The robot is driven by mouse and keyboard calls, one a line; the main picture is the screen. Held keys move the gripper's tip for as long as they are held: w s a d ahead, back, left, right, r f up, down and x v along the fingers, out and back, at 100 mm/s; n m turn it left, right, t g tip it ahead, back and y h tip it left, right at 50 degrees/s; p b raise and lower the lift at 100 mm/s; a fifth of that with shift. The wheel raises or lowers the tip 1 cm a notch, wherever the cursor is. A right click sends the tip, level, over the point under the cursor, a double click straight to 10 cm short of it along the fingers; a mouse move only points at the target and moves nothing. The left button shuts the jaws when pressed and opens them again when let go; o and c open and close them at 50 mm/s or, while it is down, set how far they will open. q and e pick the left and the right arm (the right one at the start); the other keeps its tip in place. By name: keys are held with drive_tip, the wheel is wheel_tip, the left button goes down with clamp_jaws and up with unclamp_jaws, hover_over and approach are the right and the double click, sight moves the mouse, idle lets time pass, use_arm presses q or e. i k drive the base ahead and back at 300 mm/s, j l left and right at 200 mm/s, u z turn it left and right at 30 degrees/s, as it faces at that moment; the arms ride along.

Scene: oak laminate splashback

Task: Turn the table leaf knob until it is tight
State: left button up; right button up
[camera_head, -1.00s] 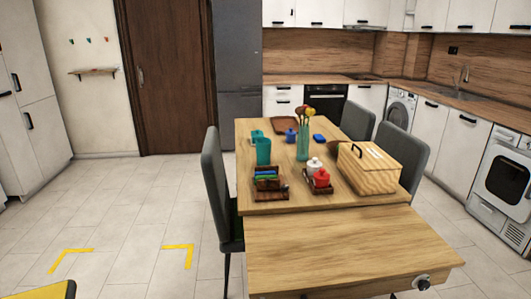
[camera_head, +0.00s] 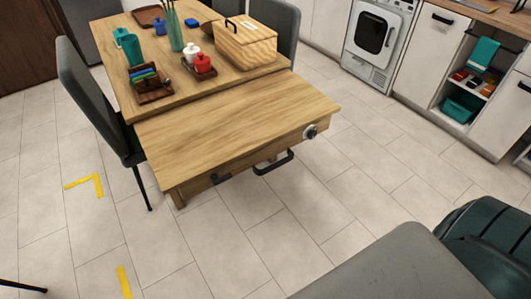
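The table leaf (camera_head: 235,122) is a wooden panel extending from the near end of the dining table. The leaf knob (camera_head: 310,132) is a round, silver-and-dark knob on the leaf's edge, near its right corner. A dark bar handle (camera_head: 273,163) shows below the leaf's edge, to the left of and below the knob. How tight the knob is cannot be seen. Neither of my grippers is in view.
The table (camera_head: 185,62) carries a wooden bread box (camera_head: 247,45), a tray with red and white pots, a caddy (camera_head: 151,85) and teal cups. A chair (camera_head: 93,100) stands at left. A grey surface (camera_head: 395,268) fills the lower right. Floor before the leaf is clear.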

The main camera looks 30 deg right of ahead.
sight(311, 134)
drive_tip(key=z, duration=1.35)
